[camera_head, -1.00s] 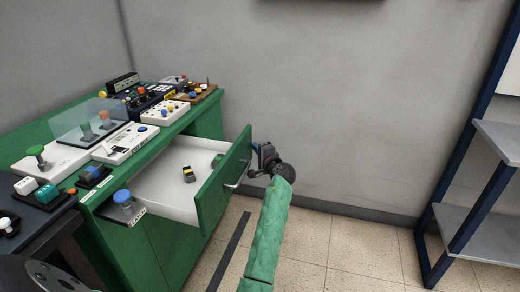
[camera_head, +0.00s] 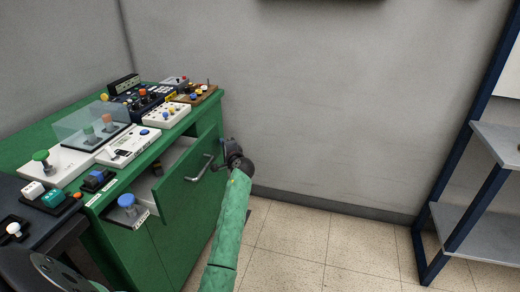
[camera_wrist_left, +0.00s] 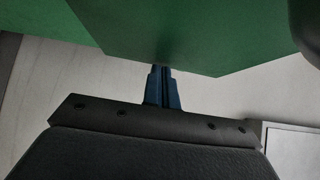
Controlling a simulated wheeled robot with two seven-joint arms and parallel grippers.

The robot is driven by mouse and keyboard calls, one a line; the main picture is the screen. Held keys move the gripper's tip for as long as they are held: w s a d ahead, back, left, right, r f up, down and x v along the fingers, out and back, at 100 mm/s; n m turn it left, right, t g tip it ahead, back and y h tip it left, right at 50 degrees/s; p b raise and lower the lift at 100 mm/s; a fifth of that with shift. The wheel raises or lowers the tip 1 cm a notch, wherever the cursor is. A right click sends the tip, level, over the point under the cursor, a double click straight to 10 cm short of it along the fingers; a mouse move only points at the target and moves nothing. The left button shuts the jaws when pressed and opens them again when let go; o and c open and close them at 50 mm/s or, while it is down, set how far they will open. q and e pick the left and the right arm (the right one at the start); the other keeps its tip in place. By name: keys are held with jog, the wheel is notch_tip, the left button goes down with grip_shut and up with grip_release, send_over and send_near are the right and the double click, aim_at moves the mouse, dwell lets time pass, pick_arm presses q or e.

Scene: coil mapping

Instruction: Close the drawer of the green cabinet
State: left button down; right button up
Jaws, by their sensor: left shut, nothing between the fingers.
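The green cabinet (camera_head: 165,235) stands at the left in the head view. Its drawer is partly open: the green drawer front (camera_head: 185,195) with a metal handle (camera_head: 200,168) stands out from the body, and a narrow strip of white interior (camera_head: 175,152) shows behind it. My left gripper (camera_head: 229,150) is at the far right edge of the drawer front, its fingers largely hidden in the head view. In the left wrist view its blue fingers (camera_wrist_left: 163,88) are shut and empty, tips at a green panel (camera_wrist_left: 190,35); contact is unclear. My right gripper is not in view.
Control boxes with buttons (camera_head: 130,145) and a clear cover (camera_head: 92,122) stand on the cabinet top. A small dark object (camera_head: 158,168) lies in the drawer. A shelf rack (camera_head: 465,215) stands at the right. The tiled floor (camera_head: 320,250) between is clear.

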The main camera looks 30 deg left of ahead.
pick_arm(q)
jog(key=a, duration=0.2)
jog(key=s+a, duration=0.1)
jog(key=a, duration=0.2)
jog(key=s+a+p, duration=0.1)
jog(key=a, duration=0.2)
jog(key=shift+a, duration=0.25)
jog(key=shift+a+r, duration=0.1)
jog(key=shift+a, duration=0.1)
